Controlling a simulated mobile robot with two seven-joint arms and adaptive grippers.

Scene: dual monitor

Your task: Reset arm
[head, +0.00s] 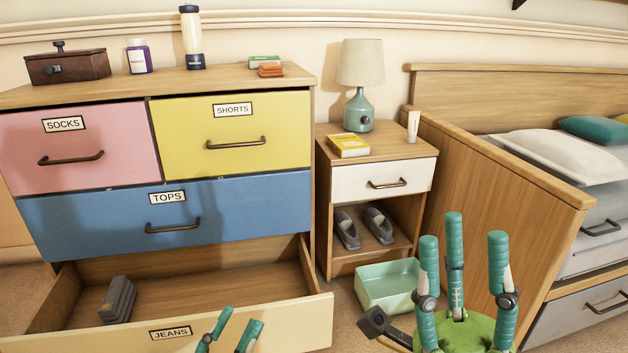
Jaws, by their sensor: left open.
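In the head view, my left gripper (237,325) is at the bottom edge, in front of the yellowish front of the open JEANS drawer (290,320). Two teal fingers show, apart and with nothing between them; the rest is cut off by the frame. My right gripper (461,235) points upward at the lower right, with three teal fingers spread and empty above a green palm. It is in front of the wooden bed's side.
The dresser's SOCKS (75,165), SHORTS (230,160) and TOPS (110,222) drawers are shut. A nightstand (328,190) holds a lamp (361,80), a yellow box (348,145) and grey shoes (347,230). A mint bin (385,292) stands beside my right gripper. The bed (500,200) bounds the right.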

